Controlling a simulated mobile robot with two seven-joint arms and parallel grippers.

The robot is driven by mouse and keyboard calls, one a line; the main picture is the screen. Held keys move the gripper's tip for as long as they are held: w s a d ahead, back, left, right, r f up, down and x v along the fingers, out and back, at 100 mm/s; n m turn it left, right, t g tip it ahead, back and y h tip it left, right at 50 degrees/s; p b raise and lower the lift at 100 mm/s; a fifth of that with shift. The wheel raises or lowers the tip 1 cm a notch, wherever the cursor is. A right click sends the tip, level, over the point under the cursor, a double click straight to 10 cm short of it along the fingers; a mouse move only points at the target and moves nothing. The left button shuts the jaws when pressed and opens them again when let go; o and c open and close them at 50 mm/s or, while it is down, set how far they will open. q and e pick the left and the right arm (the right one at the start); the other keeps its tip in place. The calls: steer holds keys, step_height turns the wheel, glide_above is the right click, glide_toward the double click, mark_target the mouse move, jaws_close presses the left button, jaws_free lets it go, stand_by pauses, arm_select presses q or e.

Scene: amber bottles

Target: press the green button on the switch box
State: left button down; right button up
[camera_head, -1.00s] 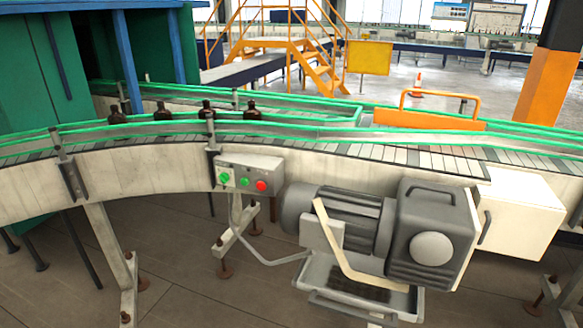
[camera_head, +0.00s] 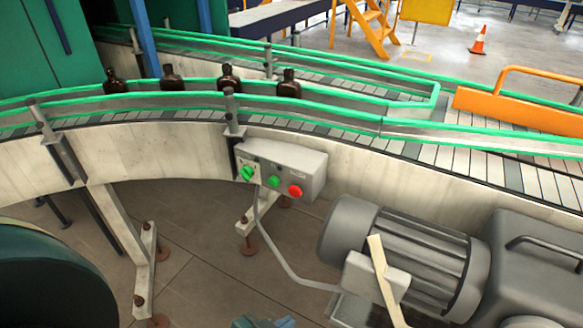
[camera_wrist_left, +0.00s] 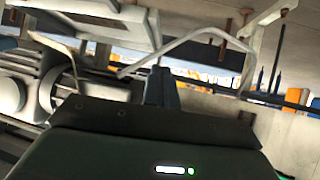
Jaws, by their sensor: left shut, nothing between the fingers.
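The switch box (camera_head: 312,163) is a grey box on the side of the conveyor in the head view. Its front carries a green rotary switch (camera_head: 247,174) on the left, a round green button (camera_head: 273,181) in the middle and a red button (camera_head: 295,191) on the right. My left gripper (camera_head: 263,322) just shows at the bottom edge of the head view, below the box and apart from it. In the left wrist view its fingers (camera_wrist_left: 162,85) are together and empty. I cannot make out the green button in that view. My right gripper is not in view.
A grey motor (camera_head: 405,255) stands right of and below the box. A thin conduit (camera_head: 283,262) drops from the box and bends right towards the motor. Several brown bottles (camera_head: 229,78) stand on the conveyor (camera_head: 455,156). Open floor (camera_head: 205,240) lies below the box.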

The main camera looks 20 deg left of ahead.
arm_select(q)
steer(key=w+a+r+n+t, duration=0.2)
steer(key=w+r+n+t, duration=0.7)
steer(key=r+n, duration=0.45)
steer(key=w+a+f+n+g+y, duration=0.1)
steer(key=a+n+y, duration=0.5)
steer(key=n, duration=0.7)
steer(key=w+a+f+n+g+y, duration=0.1)
steer(key=w+a+n+g+y, duration=0.2)
steer(key=n, duration=1)
steer(key=shift+w+a+g+y, duration=0.15)
steer(key=shift+a+g+y, duration=1.45)
steer(key=shift+a+y, duration=0.8)
steer(key=shift+w+d, duration=0.1)
steer(key=shift+d, duration=0.1)
